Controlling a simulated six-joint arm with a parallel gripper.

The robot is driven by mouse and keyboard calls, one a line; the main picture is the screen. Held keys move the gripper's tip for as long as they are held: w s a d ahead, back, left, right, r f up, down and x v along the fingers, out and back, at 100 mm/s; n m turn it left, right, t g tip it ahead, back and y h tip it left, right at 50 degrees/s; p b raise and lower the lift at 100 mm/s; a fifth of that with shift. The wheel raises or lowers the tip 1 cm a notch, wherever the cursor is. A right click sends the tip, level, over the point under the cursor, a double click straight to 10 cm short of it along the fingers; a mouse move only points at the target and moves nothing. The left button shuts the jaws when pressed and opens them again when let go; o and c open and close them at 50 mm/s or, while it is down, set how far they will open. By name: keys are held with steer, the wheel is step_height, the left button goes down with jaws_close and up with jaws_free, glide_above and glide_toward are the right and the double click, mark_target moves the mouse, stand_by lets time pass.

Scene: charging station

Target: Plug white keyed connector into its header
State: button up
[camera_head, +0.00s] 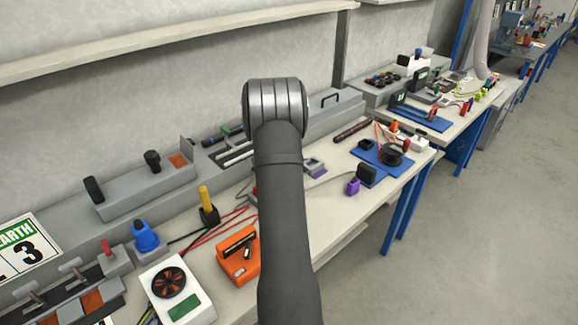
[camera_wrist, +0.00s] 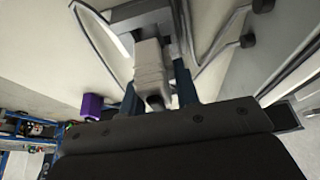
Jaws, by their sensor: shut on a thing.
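In the wrist view my gripper (camera_wrist: 156,82) is shut on a pale, blocky white connector (camera_wrist: 150,62), with one blue-dark finger on each side of it. The connector's far end meets or overlaps a grey block-like fixture (camera_wrist: 150,18) at the top of the picture. This may be the header; I cannot tell whether the connector is inside it or only in front of it. The connector's key is not clear. In the head view my arm hides the gripper and the connector.
A purple block (camera_head: 352,187) stands right of my arm; a purple block also shows in the wrist view (camera_wrist: 91,106). A blue mat (camera_head: 385,165) holds a black round part (camera_head: 391,155). Left are an orange box (camera_head: 238,262), a white fan box (camera_head: 178,290) and red cables (camera_head: 215,232).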

steer(key=shift+f, duration=0.9)
steer(key=o, duration=1)
steer(key=v, duration=1.7)
steer(key=shift+s+a+r, duration=0.1)
steer(key=shift+a+r, duration=0.1)
steer(key=x, duration=1.7)
steer(key=shift+d+f, duration=0.2)
steer(key=shift+d, duration=0.05)
steer(key=shift+r, duration=0.1)
